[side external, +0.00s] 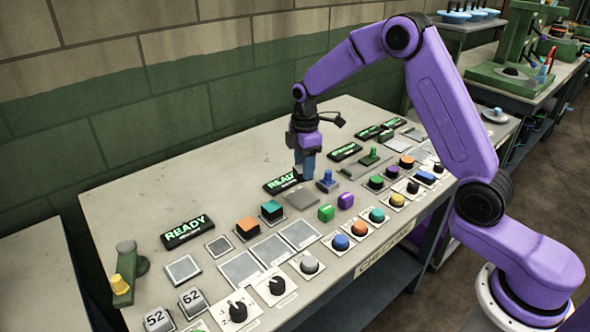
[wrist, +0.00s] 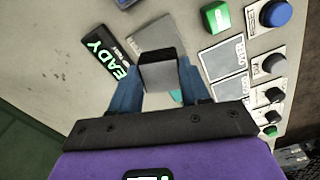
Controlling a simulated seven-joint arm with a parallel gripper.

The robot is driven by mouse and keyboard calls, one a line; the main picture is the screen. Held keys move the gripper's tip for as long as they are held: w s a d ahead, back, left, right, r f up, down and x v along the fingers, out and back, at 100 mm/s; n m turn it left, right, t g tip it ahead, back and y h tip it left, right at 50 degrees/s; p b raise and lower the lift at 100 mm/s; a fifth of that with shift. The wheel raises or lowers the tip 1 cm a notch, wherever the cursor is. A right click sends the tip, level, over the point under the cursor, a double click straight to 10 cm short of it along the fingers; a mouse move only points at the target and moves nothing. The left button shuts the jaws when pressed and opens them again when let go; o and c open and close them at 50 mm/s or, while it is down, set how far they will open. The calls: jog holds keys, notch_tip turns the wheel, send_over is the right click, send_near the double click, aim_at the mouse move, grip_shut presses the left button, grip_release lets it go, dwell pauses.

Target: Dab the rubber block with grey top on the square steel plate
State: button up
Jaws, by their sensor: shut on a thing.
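My gripper (side external: 304,172) points down with blue fingers. In the wrist view my gripper (wrist: 160,76) is shut on the rubber block with grey top (wrist: 162,74), which shows a grey face and a dark end between the fingertips. In the side view the block is mostly hidden by the fingers. The square steel plate (side external: 298,199) lies flat on the bench just in front of and below the fingertips. In the wrist view the plate (wrist: 163,35) shows beyond the block, which covers part of it. I cannot tell whether block and plate touch.
A READY sign (side external: 285,184) lies beside the plate, and a blue-handled piece (side external: 327,181) stands to its right. Orange-topped (side external: 247,228) and teal-topped (side external: 271,210) blocks stand nearer the camera. A green block (side external: 326,213), purple block (side external: 345,200) and several knobs fill the front. The bench's back left is clear.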

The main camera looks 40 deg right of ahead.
jog(key=shift+f, duration=3)
jog(key=shift+f, duration=0.5)
dwell(0.6)
jog(key=shift+r, duration=4.05)
